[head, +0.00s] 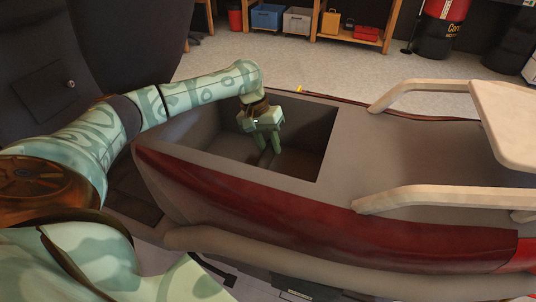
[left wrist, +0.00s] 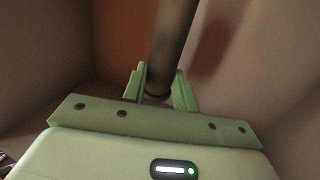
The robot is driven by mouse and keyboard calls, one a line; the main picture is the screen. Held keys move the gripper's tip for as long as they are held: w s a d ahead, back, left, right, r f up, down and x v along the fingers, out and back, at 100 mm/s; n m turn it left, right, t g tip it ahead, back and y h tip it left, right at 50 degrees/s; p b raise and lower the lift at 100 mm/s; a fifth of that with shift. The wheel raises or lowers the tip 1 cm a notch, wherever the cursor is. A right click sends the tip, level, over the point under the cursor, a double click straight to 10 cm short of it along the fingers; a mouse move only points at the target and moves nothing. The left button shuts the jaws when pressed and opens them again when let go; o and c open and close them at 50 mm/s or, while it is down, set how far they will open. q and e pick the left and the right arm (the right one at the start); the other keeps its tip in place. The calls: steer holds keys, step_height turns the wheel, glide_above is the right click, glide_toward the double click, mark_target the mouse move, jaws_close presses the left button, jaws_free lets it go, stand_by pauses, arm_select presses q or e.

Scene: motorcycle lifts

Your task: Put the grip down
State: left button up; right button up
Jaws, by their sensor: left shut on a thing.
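My left gripper (head: 268,156) reaches down into an open rectangular compartment (head: 318,150) in a grey and red body, its fingers below the rim. In the left wrist view my left gripper (left wrist: 160,88) is shut on the grip (left wrist: 175,40), a dark, smooth cylinder that stands out between the fingers. The grip shows only as a small dark piece between the fingertips in the head view (head: 265,159). Whether it touches the compartment floor cannot be told. My right gripper is not in view.
The grey and red body (head: 400,150) has pale rails (head: 440,197) and a pale seat-like panel (head: 510,115) to the right. Compartment walls stand close around the gripper. Behind, a wooden shelf (head: 345,40) holds boxes, and a red and black drum (head: 440,28) stands nearby.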

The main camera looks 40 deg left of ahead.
mark_target(268, 154)
arm_select(q)
step_height(268, 154, down, 4)
steer(key=shift+s+b, duration=0.15)
steer(key=shift+b, duration=0.5)
steer(key=shift+r, duration=0.1)
steer(key=o, duration=1.1)
steer(key=shift+c, duration=0.2)
steer(key=p+v, duration=0.4)
steer(key=v, duration=0.8)
steer(key=shift+r, duration=0.1)
